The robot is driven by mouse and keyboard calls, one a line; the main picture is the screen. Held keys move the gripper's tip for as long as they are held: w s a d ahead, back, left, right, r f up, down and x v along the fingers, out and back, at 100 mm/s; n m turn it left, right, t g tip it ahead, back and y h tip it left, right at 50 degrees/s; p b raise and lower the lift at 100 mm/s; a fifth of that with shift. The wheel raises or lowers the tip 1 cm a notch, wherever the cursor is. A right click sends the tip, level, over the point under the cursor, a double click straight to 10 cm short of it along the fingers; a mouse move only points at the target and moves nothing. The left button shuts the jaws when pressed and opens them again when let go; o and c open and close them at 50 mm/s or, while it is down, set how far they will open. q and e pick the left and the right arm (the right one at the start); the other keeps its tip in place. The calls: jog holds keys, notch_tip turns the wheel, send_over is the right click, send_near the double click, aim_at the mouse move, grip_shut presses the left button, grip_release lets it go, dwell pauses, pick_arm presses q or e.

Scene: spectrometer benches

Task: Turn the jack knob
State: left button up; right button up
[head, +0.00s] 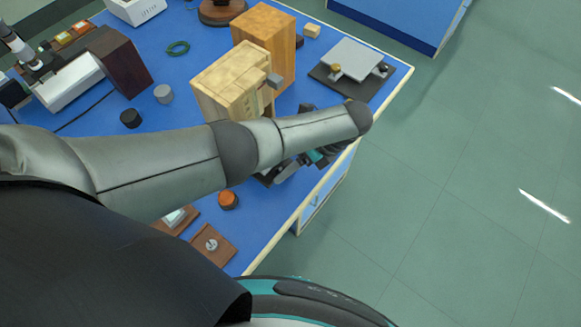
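What looks like the jack (356,58) stands at the far right corner of the blue bench, with a flat grey top over a dark base plate. A small brass-coloured knob (336,69) shows at its left front and a dark round part (383,68) at its right. My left arm reaches across the bench from the left. My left gripper (284,173) is low near the bench's right edge, nearer to me than the jack and apart from it. The forearm partly covers it, so its opening is unclear. My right gripper is not in view.
Two wooden blocks (264,40) stand left of the jack, close behind my arm. An orange-topped knob (228,199) and brown plates (212,245) lie in front of it. A microscope-like instrument (22,48) is at far left. Open floor lies right of the bench.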

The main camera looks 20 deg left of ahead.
pick_arm(q)
jog(key=shift+o, duration=0.5)
jog(key=p+v, duration=0.2)
jog(key=v, duration=1.3)
jog(key=shift+d+r, duration=0.1)
jog(key=shift+d, duration=0.05)
